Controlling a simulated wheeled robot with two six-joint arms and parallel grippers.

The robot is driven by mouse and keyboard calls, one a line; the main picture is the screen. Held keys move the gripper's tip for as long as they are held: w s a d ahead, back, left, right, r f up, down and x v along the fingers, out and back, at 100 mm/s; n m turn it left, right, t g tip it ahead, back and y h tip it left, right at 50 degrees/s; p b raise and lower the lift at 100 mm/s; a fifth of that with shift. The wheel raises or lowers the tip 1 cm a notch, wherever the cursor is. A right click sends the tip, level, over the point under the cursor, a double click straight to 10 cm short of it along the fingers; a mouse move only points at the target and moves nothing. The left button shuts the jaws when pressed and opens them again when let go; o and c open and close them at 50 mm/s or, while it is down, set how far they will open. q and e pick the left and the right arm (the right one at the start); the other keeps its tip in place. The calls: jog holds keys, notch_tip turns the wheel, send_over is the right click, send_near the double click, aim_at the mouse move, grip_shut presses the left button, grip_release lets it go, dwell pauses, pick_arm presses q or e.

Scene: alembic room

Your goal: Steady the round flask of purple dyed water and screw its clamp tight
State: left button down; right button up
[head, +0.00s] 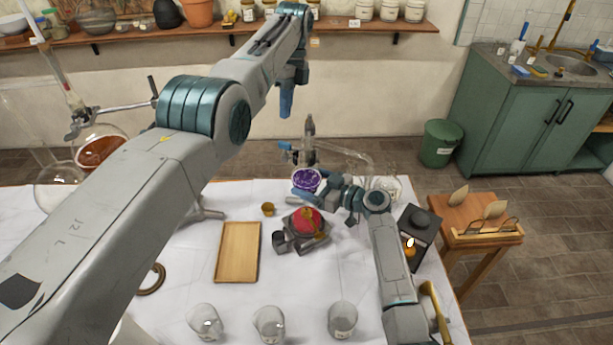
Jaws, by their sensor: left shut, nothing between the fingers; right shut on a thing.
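The round flask of purple dyed water (306,178) is at the back middle of the white-covered table in the head view. My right gripper (302,193) is shut on the flask, reaching it from the front right, and hides part of it. A grey metal upright (310,132) stands behind the flask, with a small blue piece (284,145) at its left. The clamp and its screw are too small to make out clearly. My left gripper (286,102) is raised above and behind the flask, pointing down, shut and empty.
A red-topped device (304,220) sits in front of the flask, beside a wooden tray (238,252). Clear glassware (350,160) is close on the right, and a dark box (420,225) farther right. Several beakers (342,318) line the front. A flask of orange-brown liquid (98,150) is at left.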

pick_arm(q)
jog(key=shift+w+d+x, duration=0.1)
jog(key=shift+w+x, duration=0.1)
jog(key=shift+x, duration=0.75)
jog(key=shift+w+d+x, duration=0.15)
jog(key=shift+w+x, duration=0.05)
jog(key=shift+x, duration=0.75)
jog(key=shift+w+d+x, duration=0.1)
jog(key=shift+w+x, duration=0.1)
jog(key=shift+x, duration=0.7)
jog(key=shift+f, duration=0.2)
jog(key=shift+s, duration=0.4)
jog(key=shift+s, duration=0.15)
jog(key=shift+w, duration=0.45)
jog(key=s+v, duration=0.1)
jog(key=v, duration=0.5)
jog(key=shift+s+a, duration=0.2)
jog(key=shift+a, duration=0.15)
jog(key=shift+r, duration=0.1)
jog(key=shift+w+r, duration=0.15)
jog(key=shift+r, duration=0.3)
